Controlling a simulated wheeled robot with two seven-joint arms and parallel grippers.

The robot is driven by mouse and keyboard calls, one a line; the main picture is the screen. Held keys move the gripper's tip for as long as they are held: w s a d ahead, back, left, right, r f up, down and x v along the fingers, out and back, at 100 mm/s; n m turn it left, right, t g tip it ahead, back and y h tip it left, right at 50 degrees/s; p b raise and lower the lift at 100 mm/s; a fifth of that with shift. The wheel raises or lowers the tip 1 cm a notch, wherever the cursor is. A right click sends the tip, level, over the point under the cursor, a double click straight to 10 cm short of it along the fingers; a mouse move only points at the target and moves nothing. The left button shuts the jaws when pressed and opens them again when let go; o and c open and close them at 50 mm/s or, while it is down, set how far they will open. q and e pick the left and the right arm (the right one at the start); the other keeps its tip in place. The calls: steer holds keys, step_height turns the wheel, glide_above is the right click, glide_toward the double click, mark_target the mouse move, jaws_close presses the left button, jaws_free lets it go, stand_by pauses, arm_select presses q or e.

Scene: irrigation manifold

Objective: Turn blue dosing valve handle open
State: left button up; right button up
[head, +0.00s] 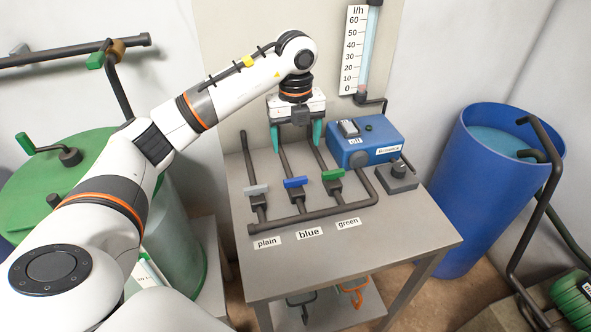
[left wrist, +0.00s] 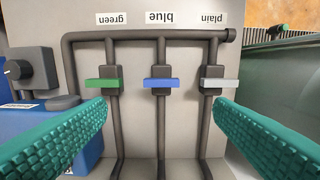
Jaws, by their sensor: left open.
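The blue dosing valve handle (head: 295,182) is a short bar on the middle pipe of the manifold, above the label "blue" (head: 309,232). The handle lies across its pipe. In the left wrist view the blue handle (left wrist: 161,84) shows between the fingers and ahead of them, apart from both. My left gripper (head: 297,138) is open and empty, over the pipes behind the handles. Its teal fingers also show in the left wrist view (left wrist: 160,130). The green handle (head: 333,174) and the grey handle (head: 256,190) stand on either side, also across their pipes. My right gripper is not seen.
A blue pump box (head: 365,140) and a small knob box (head: 397,177) stand on the right of the grey table (head: 400,235). A flow gauge (head: 366,50) hangs behind. A blue barrel (head: 480,200) stands right, a green tank (head: 180,235) left. The table front is clear.

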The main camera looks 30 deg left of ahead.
mark_target(295, 179)
arm_select(q)
step_height(295, 179, down, 12)
steer(key=p, duration=0.3)
steer(key=shift+s+r, duration=0.1)
steer(key=shift+r, duration=0.05)
steer(key=c, duration=1)
